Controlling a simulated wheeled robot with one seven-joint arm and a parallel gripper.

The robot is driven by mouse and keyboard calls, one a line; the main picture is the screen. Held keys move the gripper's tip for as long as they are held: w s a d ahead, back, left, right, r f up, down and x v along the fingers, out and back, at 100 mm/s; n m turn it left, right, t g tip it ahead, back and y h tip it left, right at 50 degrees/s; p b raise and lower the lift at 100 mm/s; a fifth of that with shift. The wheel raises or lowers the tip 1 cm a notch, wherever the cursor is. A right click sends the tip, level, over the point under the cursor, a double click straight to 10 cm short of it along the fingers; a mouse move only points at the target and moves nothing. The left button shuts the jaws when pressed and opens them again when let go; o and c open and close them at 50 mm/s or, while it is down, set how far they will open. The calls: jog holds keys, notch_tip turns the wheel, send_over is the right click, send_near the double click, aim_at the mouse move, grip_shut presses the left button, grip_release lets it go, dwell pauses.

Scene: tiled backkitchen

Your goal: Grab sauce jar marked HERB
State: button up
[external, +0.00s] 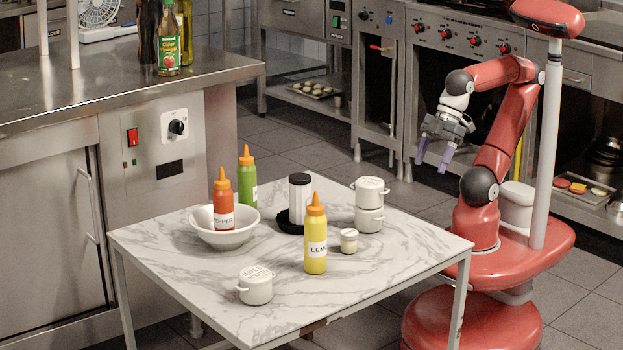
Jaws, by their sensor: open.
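I cannot read the word HERB on anything in view. An orange-red bottle (223,201) whose label seems to read PEPPER stands in the bowl (226,237). A yellow bottle (316,243) with a label starting LEM stands nearer the front. White lidded pots stand on the table: one at the front (256,287), two stacked (369,207) at the right. My gripper (433,161) is open and empty, in the air right of the table, pointing down.
A small pale jar (349,241) and a black-lidded container (299,194) on a dark base stand mid-table. The marble table (380,278) has free room at its right and front left. A steel counter (60,95) stands at the left.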

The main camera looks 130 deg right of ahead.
jog(key=w+r+m+g+y+b, duration=0.1)
jog(key=w+r+m+y+b, duration=0.15)
jog(key=w+m, duration=0.85)
jog(key=m+g+b, duration=0.2)
jog(key=m+b, duration=0.2)
jog(key=m, duration=1.1)
send_over(349, 232)
jog(key=s+d, duration=0.2)
notch_tip(349, 232, down, 2)
jog(key=shift+y, duration=0.35)
jog(key=x, duration=0.5)
jog(key=d+x, duration=0.1)
jog(key=x, duration=0.1)
jog(key=shift+s+a+f, duration=0.1)
jog(key=shift+s+f, duration=0.25)
jog(key=b+x, duration=0.1)
jog(key=x, duration=0.4)
jog(key=shift+f, duration=0.15)
jog(key=c, duration=1.1)
